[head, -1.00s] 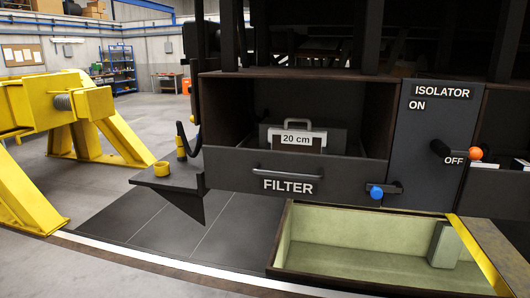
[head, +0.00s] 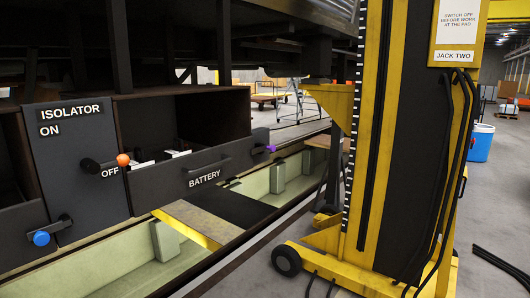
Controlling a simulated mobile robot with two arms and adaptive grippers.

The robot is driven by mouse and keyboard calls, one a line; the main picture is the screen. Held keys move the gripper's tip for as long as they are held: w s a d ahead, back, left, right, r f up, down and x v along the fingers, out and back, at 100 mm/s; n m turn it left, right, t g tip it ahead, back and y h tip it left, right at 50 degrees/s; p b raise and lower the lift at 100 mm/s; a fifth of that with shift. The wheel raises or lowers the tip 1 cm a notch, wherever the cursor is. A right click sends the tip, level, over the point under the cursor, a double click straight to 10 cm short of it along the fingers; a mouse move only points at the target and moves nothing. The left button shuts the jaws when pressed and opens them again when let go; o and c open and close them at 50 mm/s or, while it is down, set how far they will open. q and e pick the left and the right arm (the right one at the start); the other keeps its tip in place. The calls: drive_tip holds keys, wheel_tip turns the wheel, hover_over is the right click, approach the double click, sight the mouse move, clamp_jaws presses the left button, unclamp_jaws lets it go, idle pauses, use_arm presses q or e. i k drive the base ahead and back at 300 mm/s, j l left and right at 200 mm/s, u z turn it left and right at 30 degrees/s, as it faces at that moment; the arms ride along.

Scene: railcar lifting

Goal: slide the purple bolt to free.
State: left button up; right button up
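The purple bolt (head: 270,148) is a small purple knob on a dark mount at the right end of the battery box front (head: 190,178). It is small and partly in shadow, so I cannot tell how far it is slid. The battery box has a dark handle and the word BATTERY. Neither of my grippers shows in the head view.
A yellow and black jack column (head: 385,140) stands close on the right, with a wheel (head: 286,261) at its foot. An orange-tipped isolator lever (head: 123,160) points at OFF. A blue bolt (head: 41,238) is lower left. An open pit (head: 110,268) runs below.

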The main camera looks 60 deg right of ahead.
sight(273, 148)
drive_tip(key=z, duration=2)
